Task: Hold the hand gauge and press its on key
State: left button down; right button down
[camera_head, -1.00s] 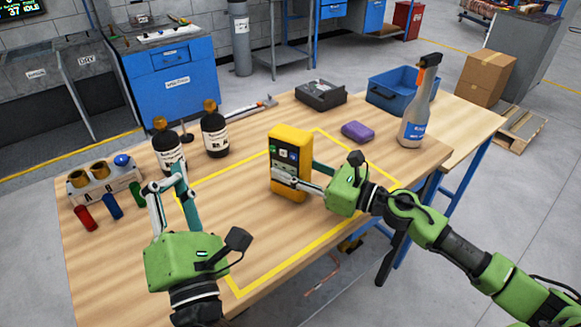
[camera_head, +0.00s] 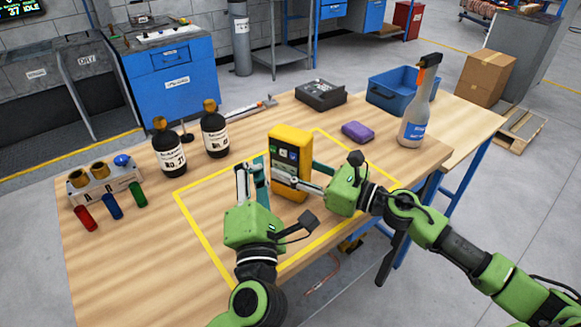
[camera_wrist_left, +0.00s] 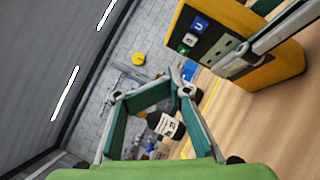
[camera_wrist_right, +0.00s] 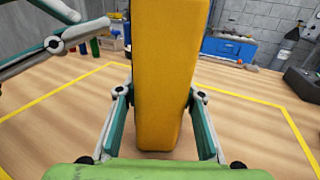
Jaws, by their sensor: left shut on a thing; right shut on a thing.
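The hand gauge (camera_head: 290,140) is an upright yellow block with a dark front panel of small keys. My right gripper (camera_head: 312,178) is shut around its sides; the right wrist view shows the gauge's plain yellow side (camera_wrist_right: 165,75) between the fingers. My left gripper (camera_head: 250,172) is just left of the gauge, apart from its front panel, with its fingers drawn in and nothing visible between them. In the left wrist view a green key (camera_wrist_left: 190,40) and a blue key (camera_wrist_left: 200,25) show on the panel. I cannot read which is the on key.
Two dark bottles (camera_head: 215,132) and a rack (camera_head: 105,182) with coloured cylinders stand at left. A purple block (camera_head: 357,131), a spray bottle (camera_head: 417,110) and a blue bin (camera_head: 390,88) are at right. The yellow-outlined area (camera_head: 205,205) is clear at left.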

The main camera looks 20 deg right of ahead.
aim_at(273, 149)
pick_arm(q)
jog(key=shift+w+d, duration=0.7)
pick_arm(e)
jog(key=shift+f, duration=0.1)
pick_arm(q)
jog(key=c, duration=2.5)
grip_release()
jog(key=shift+c, duration=0.2)
grip_shut()
jog(key=shift+w+d, duration=0.1)
